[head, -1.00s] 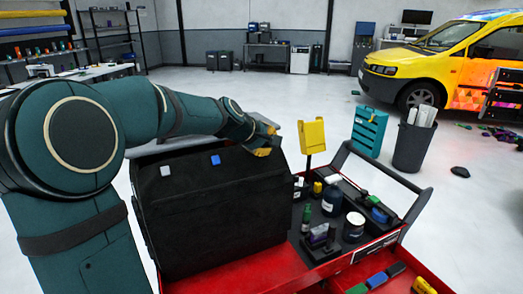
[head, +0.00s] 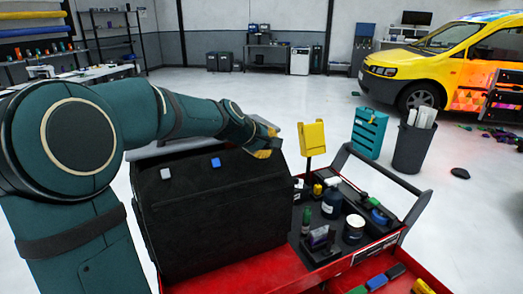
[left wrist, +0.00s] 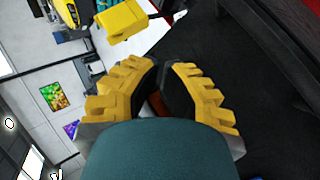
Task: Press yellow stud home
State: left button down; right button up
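A black case-like panel (head: 215,215) stands upright on the red cart. A white stud (head: 166,173) and a blue stud (head: 216,162) show near its upper edge. I cannot make out a yellow stud; the gripper may hide it. My left gripper (head: 266,148) has yellow fingers and is at the panel's upper right corner. Whether it touches the panel is unclear. In the left wrist view its fingertips (left wrist: 166,66) are close together with a thin gap and no held thing visible between the tips. My right gripper is in neither view.
A yellow box on a post (head: 311,138) stands just right of the left gripper. The red cart (head: 275,268) carries bottles and jars, including a dark jar (head: 331,202). A teal drawer box (head: 369,132) and a grey bin (head: 412,147) stand beyond.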

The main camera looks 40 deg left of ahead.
pick_arm(q)
jog(key=shift+s+d+r, duration=0.15)
jog(key=shift+d+r, duration=0.15)
jog(key=shift+r, duration=0.1)
jog(key=d+r+p, duration=0.1)
jog(key=r+p, duration=0.1)
jog(key=s+d+r+p, duration=0.1)
jog(key=d+p, duration=0.1)
jog(key=shift+s+r, duration=0.15)
jog(key=shift+r, duration=0.2)
dwell(0.4)
